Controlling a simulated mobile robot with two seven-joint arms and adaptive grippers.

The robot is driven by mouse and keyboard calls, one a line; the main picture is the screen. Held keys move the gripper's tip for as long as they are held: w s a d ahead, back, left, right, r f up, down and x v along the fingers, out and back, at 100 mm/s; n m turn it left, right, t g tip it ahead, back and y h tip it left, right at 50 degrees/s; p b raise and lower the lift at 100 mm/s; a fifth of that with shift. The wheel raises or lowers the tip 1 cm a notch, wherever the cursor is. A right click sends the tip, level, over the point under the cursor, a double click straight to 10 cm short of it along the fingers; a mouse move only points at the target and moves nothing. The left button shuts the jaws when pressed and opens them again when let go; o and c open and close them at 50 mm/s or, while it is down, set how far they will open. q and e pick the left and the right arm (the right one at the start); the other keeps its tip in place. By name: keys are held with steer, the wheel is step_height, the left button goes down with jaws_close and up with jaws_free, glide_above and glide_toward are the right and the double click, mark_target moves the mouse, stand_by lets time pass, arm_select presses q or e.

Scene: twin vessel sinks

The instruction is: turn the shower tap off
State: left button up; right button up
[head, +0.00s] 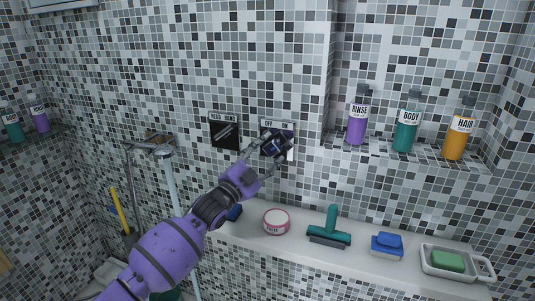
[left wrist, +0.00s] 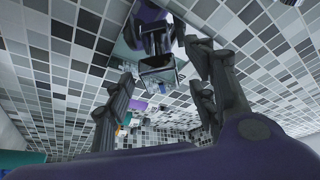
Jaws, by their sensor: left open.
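The shower tap's square plate (head: 289,128), labelled OFF and ON, is on the tiled wall in the middle of the head view. My left gripper (head: 275,148) is open in front of it, and its fingers hide most of the plate and the handle. In the left wrist view the open fingers (left wrist: 160,70) stand either side of a shiny block (left wrist: 157,72) on a mirror-like plate. I cannot tell whether they touch it, nor which way the handle points. My right gripper is in neither view.
A dark plate (head: 226,132) labelled HEAD and HAND is just left of the tap. Bottles (head: 406,123) stand in the right niche.

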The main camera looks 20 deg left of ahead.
arm_select(q)
steer(key=c, duration=1.2)
steer(key=shift+n, duration=0.3)
steer(key=n+y, duration=0.1)
steer(key=n, duration=0.1)
steer(key=n+t, duration=0.1)
steer(key=n, duration=0.1)
steer(key=shift+d+f+t+y+p, duration=0.1)
steer(key=shift+d+t+y+p, duration=0.1)
steer(key=shift+t+y+p, duration=0.15)
steer(key=n+y, duration=0.1)
steer(key=n, duration=0.2)
steer(key=n+t+y+p, duration=0.1)
steer(key=n+y, duration=0.1)
steer(key=n, duration=0.1)
steer(key=shift+d+n+y, duration=0.15)
steer(key=shift+n+y, duration=0.1)
steer(key=shift+n, duration=0.05)
steer(key=shift+n+y, duration=0.4)
steer(key=shift+n, duration=0.4)
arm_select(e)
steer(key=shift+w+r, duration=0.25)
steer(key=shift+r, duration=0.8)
arm_select(q)
steer(key=shift+f, duration=0.1)
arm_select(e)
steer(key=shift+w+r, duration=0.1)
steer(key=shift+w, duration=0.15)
